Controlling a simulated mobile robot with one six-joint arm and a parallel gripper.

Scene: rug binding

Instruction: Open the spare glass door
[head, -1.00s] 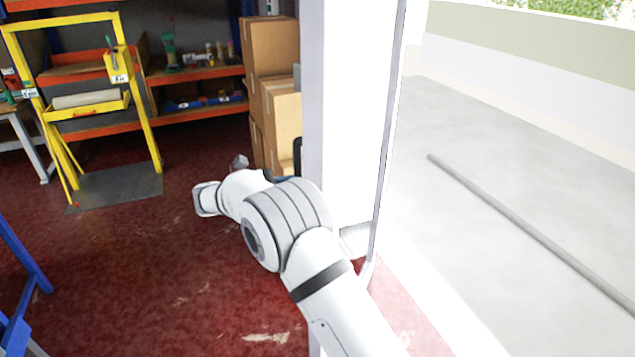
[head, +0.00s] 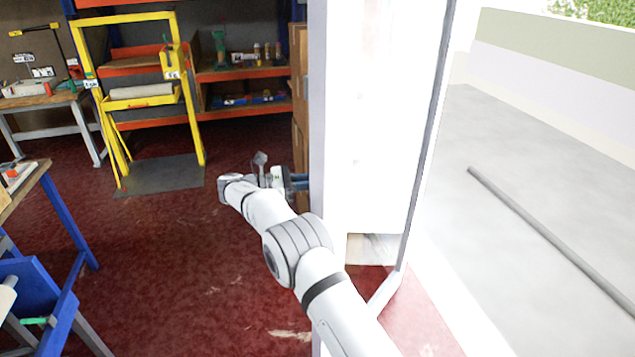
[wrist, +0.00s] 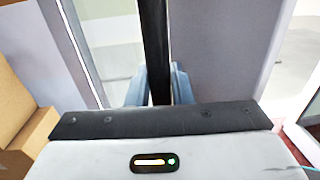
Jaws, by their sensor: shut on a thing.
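The glass door (head: 385,130) is a bright, pale panel right of centre in the head view, with a thin grey edge on its right. It stands at an angle, with outdoor ground visible beyond that edge. My gripper (head: 287,181) is at the far end of my arm, at the left side of the pale upright frame (head: 318,110). In the wrist view, my gripper (wrist: 160,88) has its blue-grey fingers on both sides of a dark upright bar (wrist: 154,40), which looks like the door handle. The fingers are shut on it. The bar's lower end is hidden by my gripper body.
Cardboard boxes (head: 300,80) stand close behind my gripper. A yellow stand (head: 190,115) and orange shelves (head: 240,75) are at the back. A blue-legged bench (head: 70,225) is at the left. The red floor (head: 190,270) between is clear. A grey pole (head: 550,240) lies outside.

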